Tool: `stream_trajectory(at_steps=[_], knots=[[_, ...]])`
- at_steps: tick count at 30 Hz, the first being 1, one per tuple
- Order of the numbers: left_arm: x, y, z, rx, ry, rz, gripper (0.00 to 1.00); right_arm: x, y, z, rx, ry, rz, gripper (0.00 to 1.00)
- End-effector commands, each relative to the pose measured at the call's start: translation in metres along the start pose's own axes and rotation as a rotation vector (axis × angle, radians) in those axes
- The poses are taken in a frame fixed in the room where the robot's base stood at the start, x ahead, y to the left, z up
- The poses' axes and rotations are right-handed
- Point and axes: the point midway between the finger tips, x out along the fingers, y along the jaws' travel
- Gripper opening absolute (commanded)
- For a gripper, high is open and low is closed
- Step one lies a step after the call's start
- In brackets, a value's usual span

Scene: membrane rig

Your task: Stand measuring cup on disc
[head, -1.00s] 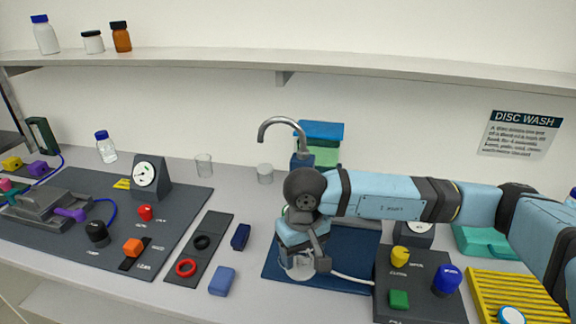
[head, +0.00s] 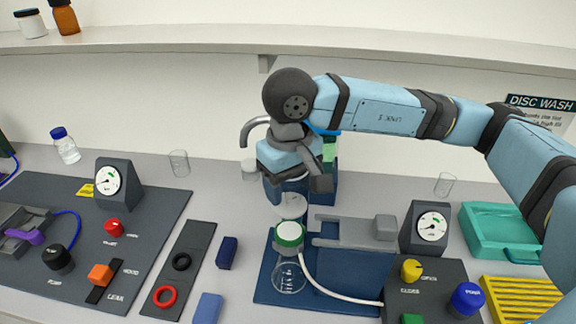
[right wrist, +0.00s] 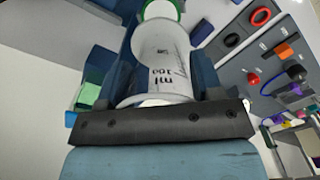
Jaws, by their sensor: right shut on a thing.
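My right gripper (head: 290,192) is shut on a translucent measuring cup (head: 291,206). The cup also shows in the right wrist view (right wrist: 161,70), with "100 ml" marks, between the dark fingers. In the head view, the cup is just above a white disc (head: 288,232) in a green ring. The disc tops a clear flask (head: 289,276) on a dark blue mat (head: 268,285). I cannot tell whether the cup touches the disc. The gripper hides the cup's upper part. My left gripper is not in view.
A grey slide bracket (head: 345,232) and a gauge (head: 430,228) stand right of the flask. A white hose (head: 325,290) runs to a control panel (head: 440,285). A tap (head: 250,130) is behind the gripper. The dark blue block (head: 227,252) lies to the left.

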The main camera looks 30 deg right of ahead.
Motion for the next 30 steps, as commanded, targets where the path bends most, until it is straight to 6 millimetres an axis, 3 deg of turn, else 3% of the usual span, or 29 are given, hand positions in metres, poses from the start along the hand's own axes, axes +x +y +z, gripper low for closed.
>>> stream_trajectory(at_steps=[11, 30], knots=[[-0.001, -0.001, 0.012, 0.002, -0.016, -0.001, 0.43, 0.011, 0.0, 0.0, 0.0, -0.001, -0.001, 0.36], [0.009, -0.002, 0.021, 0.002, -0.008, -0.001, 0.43, 0.062, 0.0, 0.001, 0.001, -0.002, 0.001, 0.36]])
